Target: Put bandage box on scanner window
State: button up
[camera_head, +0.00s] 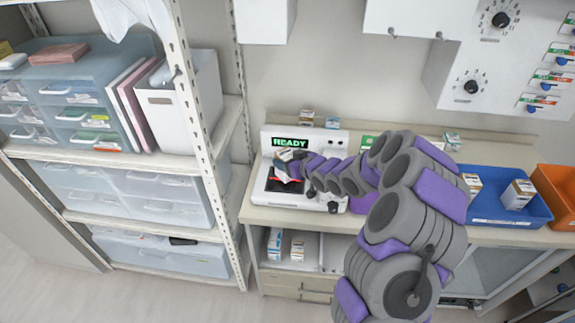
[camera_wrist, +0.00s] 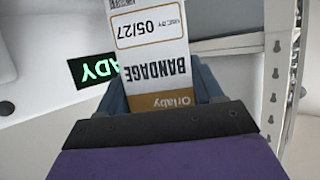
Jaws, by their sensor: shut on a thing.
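The bandage box (camera_wrist: 152,50) is white and brown with "BANDAGE" printed on it, and it fills the upper middle of the wrist view. My gripper (camera_wrist: 158,92) is shut on it. In the head view my gripper (camera_head: 292,165) is at the scanner (camera_head: 262,187), a white machine whose green display reads "READY". The dark scanner window (camera_head: 284,187) shows a red glow, just below my gripper. My gripper and the box partly hide the window. I cannot tell whether the box touches it.
Small boxes (camera_head: 307,118) stand behind the scanner. A blue bin (camera_head: 484,211) with boxes and an orange bin (camera_head: 557,180) sit at the right on the counter. A metal shelf post (camera_head: 196,125) rises close to the left. More boxes (camera_head: 297,250) stand on the shelf below.

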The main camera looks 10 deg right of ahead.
jog(key=shift+a+f, duration=0.1)
jog(key=shift+f, duration=0.75)
jog(key=shift+a+r, duration=0.1)
jog(key=o, duration=1.1)
